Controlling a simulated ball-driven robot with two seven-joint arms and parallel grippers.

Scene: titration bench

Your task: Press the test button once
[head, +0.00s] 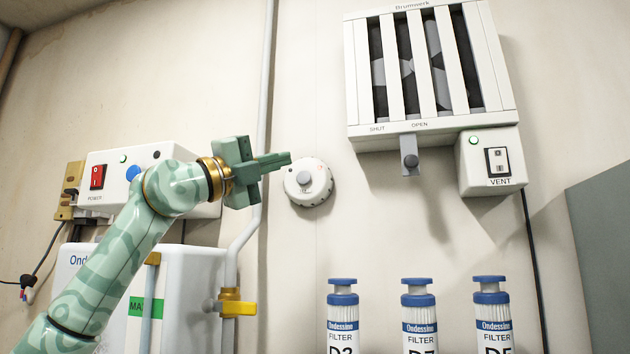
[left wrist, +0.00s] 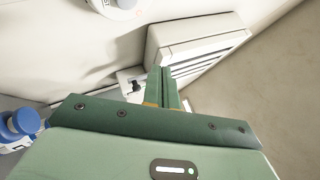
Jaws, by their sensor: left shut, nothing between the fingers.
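A round white device (head: 319,182) is fixed on the wall, with a grey round button (head: 305,178) at its middle. Any lettering on it is too small to read for sure. The device also shows, cut off, at the top edge of the left wrist view (left wrist: 118,8). My left gripper (head: 289,158) is shut and empty, its fingers pointing right. In the head view its tips appear just up and left of the device; the gap in depth is hard to tell. In the left wrist view the closed fingers (left wrist: 163,72) point toward the louvred vent. My right gripper is out of view.
The louvred vent (head: 387,70) with its grey lever (head: 409,160) and the vent switch box (head: 490,165) are at the upper right. A power box (head: 116,158) is behind my left arm. A yellow valve (head: 240,308) and several filter cartridges (head: 419,300) are below.

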